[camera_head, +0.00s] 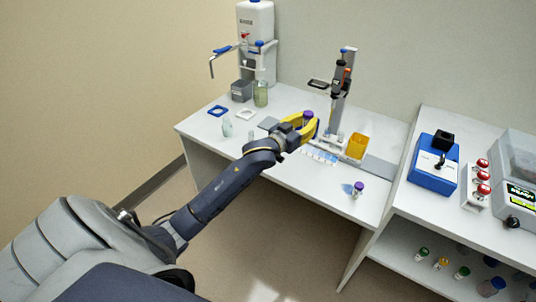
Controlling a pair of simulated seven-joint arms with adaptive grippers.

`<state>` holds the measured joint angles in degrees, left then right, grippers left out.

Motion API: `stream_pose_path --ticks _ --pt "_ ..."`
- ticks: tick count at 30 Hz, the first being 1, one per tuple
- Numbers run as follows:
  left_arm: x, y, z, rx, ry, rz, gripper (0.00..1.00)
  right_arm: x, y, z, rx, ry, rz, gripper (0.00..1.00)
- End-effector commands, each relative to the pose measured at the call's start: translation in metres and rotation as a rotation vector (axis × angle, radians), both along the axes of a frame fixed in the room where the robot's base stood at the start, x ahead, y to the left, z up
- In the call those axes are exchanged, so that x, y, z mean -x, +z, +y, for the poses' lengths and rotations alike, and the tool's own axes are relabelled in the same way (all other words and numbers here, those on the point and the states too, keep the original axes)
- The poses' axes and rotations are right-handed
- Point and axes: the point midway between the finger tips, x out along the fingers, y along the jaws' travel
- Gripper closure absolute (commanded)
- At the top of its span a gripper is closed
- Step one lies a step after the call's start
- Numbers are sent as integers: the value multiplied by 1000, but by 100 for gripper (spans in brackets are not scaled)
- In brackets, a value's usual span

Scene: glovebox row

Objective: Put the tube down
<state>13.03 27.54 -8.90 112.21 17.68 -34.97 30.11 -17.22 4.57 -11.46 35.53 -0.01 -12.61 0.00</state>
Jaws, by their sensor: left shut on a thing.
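My left gripper (306,126) reaches in from the left and is over the middle of the white table. Its yellow fingers are shut on a tube with a purple cap (308,115). The cap shows between the fingers; most of the tube's body is hidden by them. I cannot tell if the tube touches the table. A second purple-capped tube (358,187) stands apart on the table, nearer the front right. My right gripper is not in view.
A stand with a clamp (341,90) rises just behind the gripper, with a yellow container (356,146) to its right. A dispenser (256,35) and a glass jar (261,94) are at the back left. A blue device (432,173) sits on the right bench. The table's front middle is clear.

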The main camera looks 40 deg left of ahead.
Motion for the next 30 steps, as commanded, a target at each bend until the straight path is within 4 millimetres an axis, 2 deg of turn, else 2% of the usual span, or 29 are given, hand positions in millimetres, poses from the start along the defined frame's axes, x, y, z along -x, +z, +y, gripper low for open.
stream_pose_path --ticks 1,3,8,14,17,30 --pt "-10 -4 14 -4 6 2 100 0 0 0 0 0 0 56" --pt "-18 -12 28 -2 11 5 100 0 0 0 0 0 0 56" --pt "-27 -35 46 0 17 4 100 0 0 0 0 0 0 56" --pt "-30 -52 49 1 11 1 100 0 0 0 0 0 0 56" --pt "-29 -66 48 2 10 3 100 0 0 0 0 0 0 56" --pt "-29 -163 48 2 10 4 100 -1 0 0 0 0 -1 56"
